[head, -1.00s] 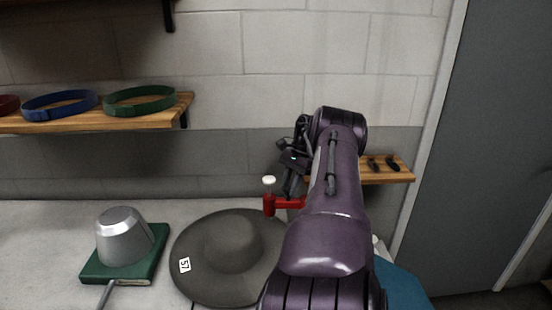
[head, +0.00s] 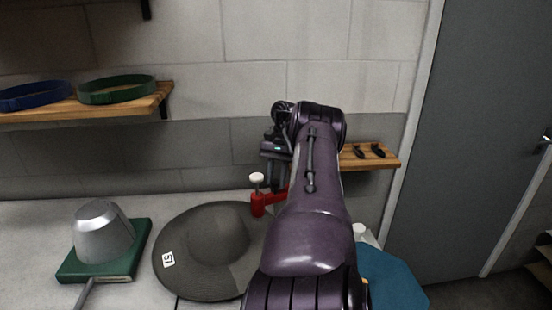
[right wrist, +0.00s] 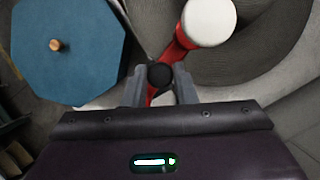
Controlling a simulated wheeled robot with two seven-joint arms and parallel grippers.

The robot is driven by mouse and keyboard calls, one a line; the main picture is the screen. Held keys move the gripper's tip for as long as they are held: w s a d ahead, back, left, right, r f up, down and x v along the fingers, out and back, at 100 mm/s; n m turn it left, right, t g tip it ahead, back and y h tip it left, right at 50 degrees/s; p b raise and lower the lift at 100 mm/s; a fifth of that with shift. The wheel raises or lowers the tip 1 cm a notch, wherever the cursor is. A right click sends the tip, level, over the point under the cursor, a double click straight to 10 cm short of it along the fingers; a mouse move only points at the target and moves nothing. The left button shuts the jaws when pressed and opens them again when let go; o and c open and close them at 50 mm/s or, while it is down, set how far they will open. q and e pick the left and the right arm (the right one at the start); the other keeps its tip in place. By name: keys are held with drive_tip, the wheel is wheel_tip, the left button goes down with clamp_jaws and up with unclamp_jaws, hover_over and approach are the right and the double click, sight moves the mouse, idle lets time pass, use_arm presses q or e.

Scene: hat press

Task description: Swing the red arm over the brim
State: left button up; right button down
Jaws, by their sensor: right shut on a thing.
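The red arm (head: 258,205), with a white knob (head: 257,179) on its end, is at the far right edge of the grey hat's brim (head: 180,278). In the right wrist view the red arm (right wrist: 176,50) runs up to the white knob (right wrist: 208,22), which overlaps the brim (right wrist: 285,50) from above. My right gripper (right wrist: 160,88) is shut on the red arm near a black round cap (right wrist: 160,75). In the head view my right gripper (head: 275,182) is partly hidden by my own purple arm, which also covers the hat's right side. My left gripper is out of view.
A metal block (head: 102,232) on a green base (head: 128,262) stands left of the hat. A blue octagonal top (head: 395,285) is at right. A shelf (head: 150,103) with belts and a small shelf (head: 385,163) are on the wall.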

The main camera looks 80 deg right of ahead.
drive_tip(key=shift+r, duration=0.1)
drive_tip(key=c, duration=1.5)
unclamp_jaws()
drive_tip(key=shift+b+v, duration=1)
drive_tip(key=shift+v, duration=2.9)
